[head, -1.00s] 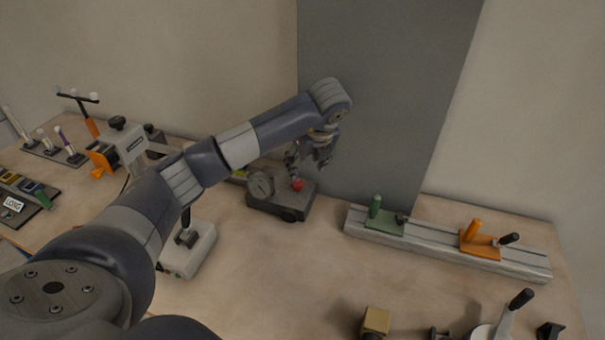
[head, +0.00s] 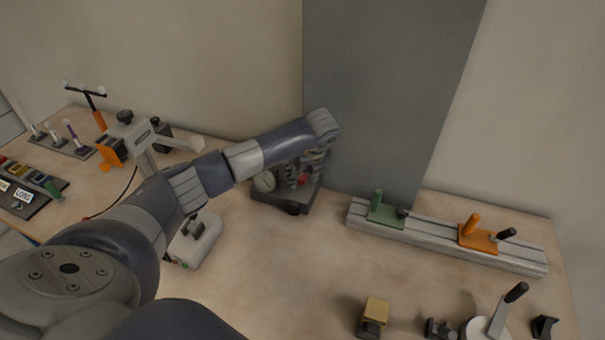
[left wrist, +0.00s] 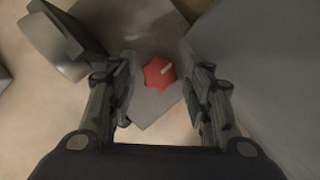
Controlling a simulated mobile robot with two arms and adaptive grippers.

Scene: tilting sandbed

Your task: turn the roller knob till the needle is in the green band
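The red lobed roller knob (left wrist: 159,73) with a pale pointer mark sits on a grey block (left wrist: 165,112) in the left wrist view. In the head view the knob (head: 303,179) shows small on the dark device (head: 291,205) in front of the grey panel. My left gripper (left wrist: 161,80) is open, pointing down, with one finger on each side of the knob and a gap on both sides. It also shows in the head view (head: 304,174). The round gauge (head: 265,181) stands left of the knob, partly behind my arm. Its needle and green band cannot be made out. My right gripper is not in view.
A grey rail (head: 447,236) with a green and an orange slider stands to the right. A light grey box with a lever (head: 196,242) is near my left arm. A yellow-topped block (head: 374,314) is at the front. The table's middle is clear.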

